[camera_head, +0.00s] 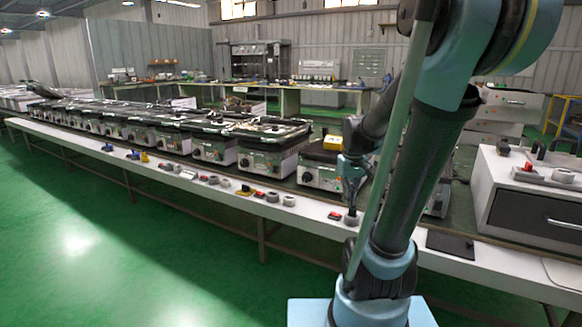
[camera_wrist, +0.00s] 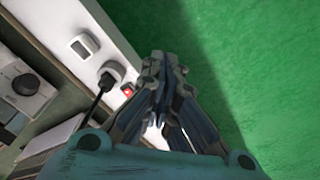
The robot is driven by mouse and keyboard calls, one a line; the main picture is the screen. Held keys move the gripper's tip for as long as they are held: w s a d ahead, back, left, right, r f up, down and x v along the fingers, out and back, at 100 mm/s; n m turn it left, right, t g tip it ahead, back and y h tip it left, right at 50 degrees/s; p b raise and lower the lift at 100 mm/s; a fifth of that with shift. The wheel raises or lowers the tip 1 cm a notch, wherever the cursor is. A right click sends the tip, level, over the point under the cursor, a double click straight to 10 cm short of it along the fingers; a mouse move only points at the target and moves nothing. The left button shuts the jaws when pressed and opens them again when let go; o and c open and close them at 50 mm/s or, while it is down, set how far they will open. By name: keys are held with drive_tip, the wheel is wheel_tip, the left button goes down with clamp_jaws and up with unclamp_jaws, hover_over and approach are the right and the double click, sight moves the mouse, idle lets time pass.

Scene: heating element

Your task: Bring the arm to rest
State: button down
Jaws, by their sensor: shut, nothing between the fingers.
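My arm crosses the right half of the head view. My gripper (camera_head: 352,190) hangs at its end, pointing down near the front edge of the long table. In the wrist view my gripper (camera_wrist: 163,68) has its fingers together and holds nothing. Its fingertips appear against the green floor, just beside the table edge. A grey round part with a black plug (camera_wrist: 112,73) and black cable lies on the table edge to the left of the fingers, apart from them as far as I can tell.
The long table (camera_head: 285,205) carries a row of heating units (camera_head: 265,150) and small parts along its front edge. A small red part (camera_wrist: 127,91) lies close beside the fingers. A white drawer box (camera_head: 525,205) stands at right. The green floor (camera_head: 120,250) in front is clear.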

drive_tip(key=s+f+m+t, duration=0.1)
drive_tip(key=s+f, duration=0.4)
drive_tip(key=s, duration=1.1)
drive_tip(key=shift+a+m, duration=0.2)
drive_tip(key=shift+m, duration=0.7)
drive_tip(key=shift+f, duration=0.1)
